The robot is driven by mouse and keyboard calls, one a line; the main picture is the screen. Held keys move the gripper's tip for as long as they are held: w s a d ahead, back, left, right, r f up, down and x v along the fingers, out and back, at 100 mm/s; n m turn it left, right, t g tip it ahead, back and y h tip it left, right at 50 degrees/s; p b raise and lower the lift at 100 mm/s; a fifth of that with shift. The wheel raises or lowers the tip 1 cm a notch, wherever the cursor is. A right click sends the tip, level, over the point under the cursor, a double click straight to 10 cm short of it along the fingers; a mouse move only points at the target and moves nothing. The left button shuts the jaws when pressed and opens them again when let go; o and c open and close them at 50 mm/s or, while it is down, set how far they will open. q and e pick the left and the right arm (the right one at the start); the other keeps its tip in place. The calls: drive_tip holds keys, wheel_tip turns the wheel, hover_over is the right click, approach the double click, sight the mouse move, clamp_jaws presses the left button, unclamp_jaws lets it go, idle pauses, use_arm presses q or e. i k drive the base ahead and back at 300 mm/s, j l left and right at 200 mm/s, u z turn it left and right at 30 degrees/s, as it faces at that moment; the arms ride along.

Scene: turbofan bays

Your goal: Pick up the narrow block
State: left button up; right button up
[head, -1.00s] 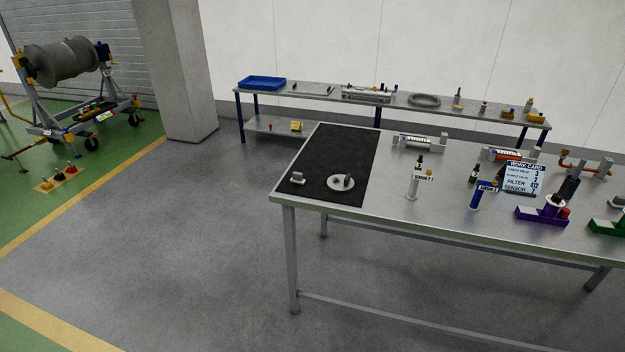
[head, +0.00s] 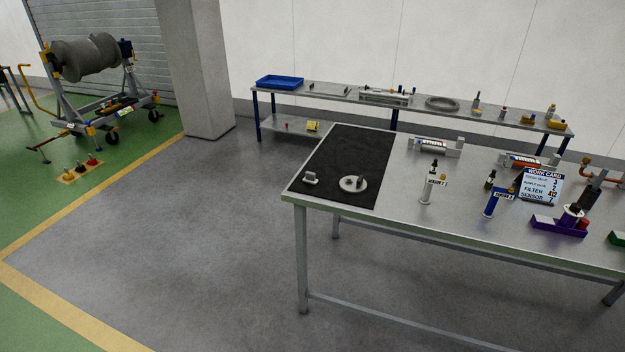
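A small grey block-like piece (head: 310,178) sits on the black mat (head: 345,150) near the front left corner of the near table. A second small dark upright piece (head: 361,183) stands on a pale round disc (head: 346,186) to its right, on the same mat. I cannot tell at this size which of these, if either, is the narrow block. Neither of my grippers is in view.
The near metal table (head: 440,220) carries a work card (head: 541,186), a white sensor stand (head: 427,190), a blue one (head: 492,203) and a purple holder (head: 556,227). A back bench holds a blue tray (head: 280,82). The grey floor (head: 190,230) left of the table is clear.

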sight(310, 177)
drive_tip(key=i+j+z, duration=0.25)
drive_tip(key=i+j, duration=0.3)
drive_tip(key=i, duration=0.2)
drive_tip(key=i+j+z, duration=0.25)
drive_tip(key=i+j, duration=0.45)
drive_tip(key=i+j+z, duration=0.25)
drive_tip(key=i+j, duration=0.4)
drive_tip(key=j, duration=0.15)
